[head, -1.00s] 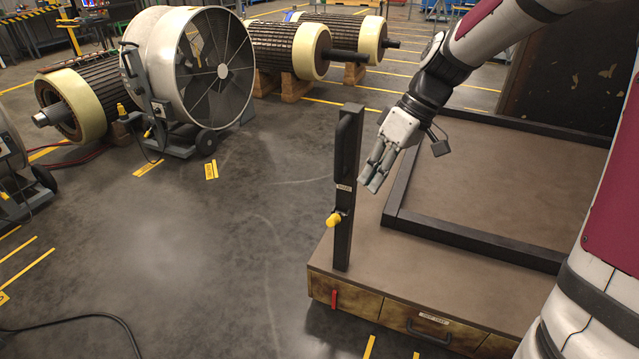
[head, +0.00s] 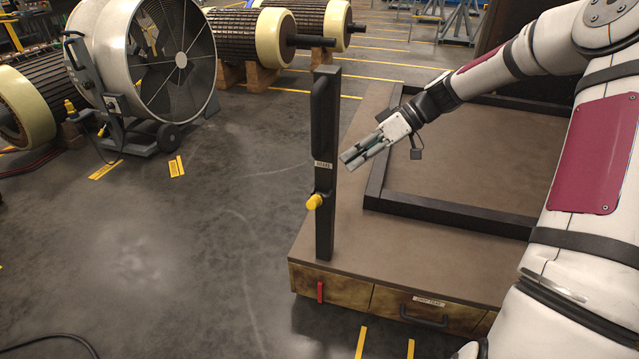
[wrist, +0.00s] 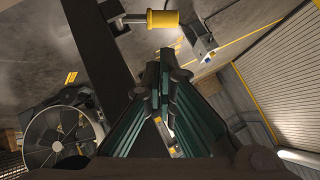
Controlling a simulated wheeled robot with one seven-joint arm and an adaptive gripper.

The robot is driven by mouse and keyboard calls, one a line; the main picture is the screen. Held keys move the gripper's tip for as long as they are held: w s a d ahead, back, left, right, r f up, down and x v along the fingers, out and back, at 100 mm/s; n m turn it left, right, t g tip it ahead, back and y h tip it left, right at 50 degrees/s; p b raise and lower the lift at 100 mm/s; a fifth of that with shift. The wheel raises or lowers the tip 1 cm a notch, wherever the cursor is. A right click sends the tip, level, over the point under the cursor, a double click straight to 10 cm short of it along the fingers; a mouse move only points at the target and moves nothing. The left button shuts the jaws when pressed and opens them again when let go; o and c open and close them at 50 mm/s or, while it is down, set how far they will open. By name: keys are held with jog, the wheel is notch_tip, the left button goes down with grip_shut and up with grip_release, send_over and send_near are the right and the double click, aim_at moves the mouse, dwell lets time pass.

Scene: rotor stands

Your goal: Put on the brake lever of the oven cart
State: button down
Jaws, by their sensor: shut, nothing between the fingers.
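The oven cart (head: 345,230) is a low brown platform with a dark post (head: 325,110) at its near left corner. A yellow-handled lever (head: 314,202) sticks out of the post below a small label too small to read surely. In the wrist view the yellow grip (wrist: 163,19) lies crosswise at the top, just beyond the fingertips. A red lever (head: 320,292) hangs on the cart's front face. My gripper (head: 350,160) is shut and empty, pointing left toward the post, above and right of the yellow grip. In the wrist view my fingers (wrist: 163,60) meet and touch nothing.
A black raised frame (head: 440,225) lies on the cart top to the right. A labelled drawer (head: 425,310) is in the front. A large fan (head: 165,60) and rotors on wooden stands (head: 250,45) stand behind left. The floor left of the cart is clear.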

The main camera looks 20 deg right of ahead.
aim_at(319, 198)
jog(key=b+x, duration=0.3)
jog(key=x, duration=0.7)
jog(key=shift+s+b, duration=0.1)
jog(key=shift+b, duration=0.25)
jog(key=shift+f, duration=0.1)
jog(key=shift+s+a, duration=0.15)
jog(key=shift+s, duration=0.05)
